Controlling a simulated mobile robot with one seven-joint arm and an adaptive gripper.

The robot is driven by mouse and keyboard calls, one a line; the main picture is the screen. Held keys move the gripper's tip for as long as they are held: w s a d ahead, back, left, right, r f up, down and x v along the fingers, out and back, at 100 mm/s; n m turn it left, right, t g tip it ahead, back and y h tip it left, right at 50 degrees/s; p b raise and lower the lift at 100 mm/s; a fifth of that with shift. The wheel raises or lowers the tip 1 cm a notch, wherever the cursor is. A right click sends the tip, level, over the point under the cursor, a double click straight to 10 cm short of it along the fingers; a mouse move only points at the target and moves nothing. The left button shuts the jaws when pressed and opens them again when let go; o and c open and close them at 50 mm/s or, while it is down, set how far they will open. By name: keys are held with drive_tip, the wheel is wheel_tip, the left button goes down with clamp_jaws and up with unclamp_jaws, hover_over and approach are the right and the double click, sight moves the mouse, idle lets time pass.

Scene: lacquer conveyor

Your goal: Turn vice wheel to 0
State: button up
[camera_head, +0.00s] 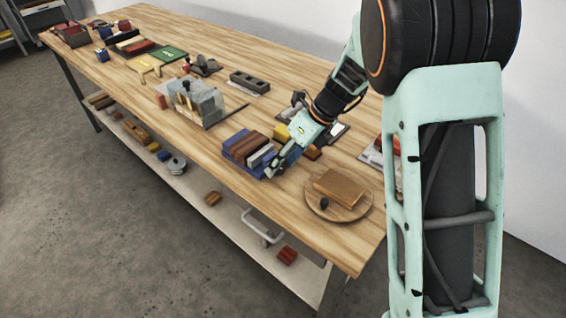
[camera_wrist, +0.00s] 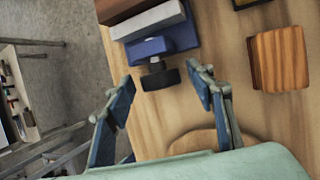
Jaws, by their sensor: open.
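The blue vice (camera_head: 236,139) stands on the wooden bench, with brown and pale blocks between its jaws. My gripper (camera_wrist: 163,88) is open and empty. Its two blue-padded fingers lie to either side of the wheel, apart from it in the picture. In the head view my gripper (camera_head: 272,170) is at the vice's near right end and hides the wheel. I cannot read any mark on the wheel.
A round wooden board (camera_head: 362,208) with a brown block (camera_head: 338,187) and a small dark knob lies right of the vice. A wooden block (camera_wrist: 279,59) is right of my fingers. A clear box (camera_head: 200,103) stands farther left. The bench edge is close in front.

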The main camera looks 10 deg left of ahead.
drive_tip(key=shift+c, duration=0.6)
drive_tip(key=c, duration=1)
drive_tip(key=shift+c, duration=0.2)
drive_tip(key=shift+r, duration=0.1)
drive_tip(key=shift+s+a+r+n+t+h+p, duration=0.15)
drive_tip(key=shift+s+n+t+h+p, duration=0.15)
drive_tip(key=shift+t+h+p, duration=0.5)
drive_tip(key=shift+s+t+h+p, duration=0.15)
drive_tip(key=shift+t+h+p, duration=0.25)
drive_tip(key=shift+t+p, duration=0.8)
drive_tip(key=n+t+h+p, duration=0.1)
drive_tip(key=t+p, duration=0.1)
drive_tip(key=shift+s+a+p, duration=0.15)
drive_tip(key=shift+p, duration=0.15)
drive_tip(key=shift+f+t+h+p, duration=0.3)
drive_tip(key=shift+t+h, duration=0.2)
drive_tip(key=shift+t, duration=0.2)
